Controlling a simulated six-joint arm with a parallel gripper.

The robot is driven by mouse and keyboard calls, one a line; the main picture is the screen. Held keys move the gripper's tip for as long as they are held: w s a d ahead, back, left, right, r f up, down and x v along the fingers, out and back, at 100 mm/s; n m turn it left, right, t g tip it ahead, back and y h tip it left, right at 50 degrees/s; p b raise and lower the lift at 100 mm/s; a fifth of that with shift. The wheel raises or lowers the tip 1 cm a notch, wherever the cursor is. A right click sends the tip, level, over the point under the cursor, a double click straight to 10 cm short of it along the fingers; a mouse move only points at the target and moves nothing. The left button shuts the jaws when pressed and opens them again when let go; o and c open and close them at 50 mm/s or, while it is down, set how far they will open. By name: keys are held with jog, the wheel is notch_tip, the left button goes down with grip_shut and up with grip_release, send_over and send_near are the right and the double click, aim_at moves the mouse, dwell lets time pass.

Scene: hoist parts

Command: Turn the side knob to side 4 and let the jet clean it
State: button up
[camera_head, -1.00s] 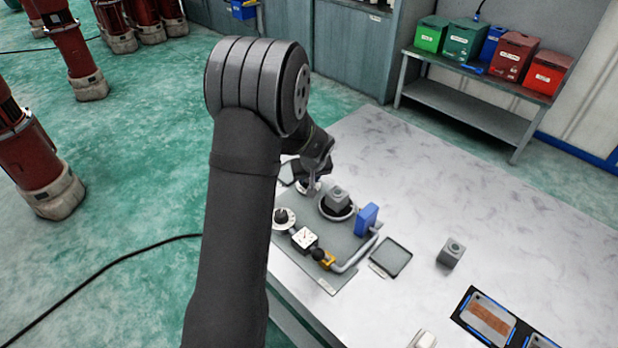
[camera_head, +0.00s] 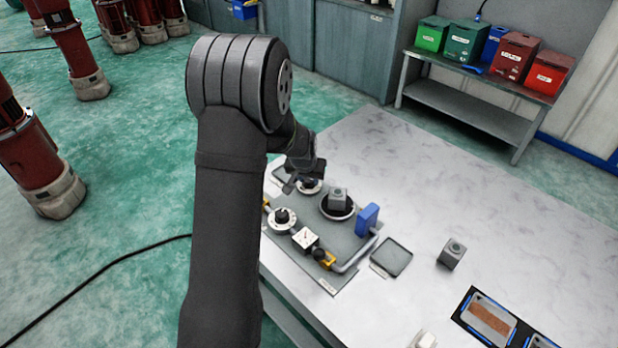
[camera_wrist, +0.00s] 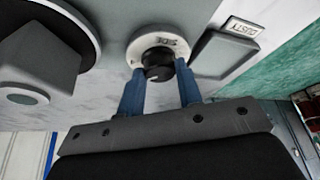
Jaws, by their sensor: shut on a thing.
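My gripper (camera_wrist: 158,88) is shut on the black knob (camera_wrist: 158,66), with one blue finger on each side of it. This knob sits on a round white dial (camera_wrist: 140,46) whose lettering I cannot read surely. In the head view the same dial (camera_head: 311,188) is partly hidden by my gripper. A grey block (camera_head: 338,194) sits in a round dark holder (camera_head: 337,213) to its right; the block also shows at the left of the wrist view (camera_wrist: 38,62). A blue box (camera_head: 367,218) with a grey pipe (camera_head: 357,256) stands right of the holder. I see no spray.
Another knob (camera_head: 281,216) on a white dial, a square gauge (camera_head: 305,238) and a yellow valve (camera_head: 327,261) line the mat's front. An empty tray (camera_head: 392,257) and a loose grey block (camera_head: 452,253) lie to the right. A tray labelled DUSTY (camera_wrist: 212,53) is beside the gripped knob.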

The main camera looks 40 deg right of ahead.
jog(key=shift+w+m+g, duration=0.15)
jog(key=shift+m+g, duration=0.45)
jog(key=shift+m, duration=1.2)
jog(key=o, duration=1)
jog(key=shift+c, duration=0.2)
jog(key=shift+r, duration=0.15)
jog(key=v, duration=1.7)
jog(key=shift+w+a, duration=0.15)
jog(key=shift+a, duration=0.25)
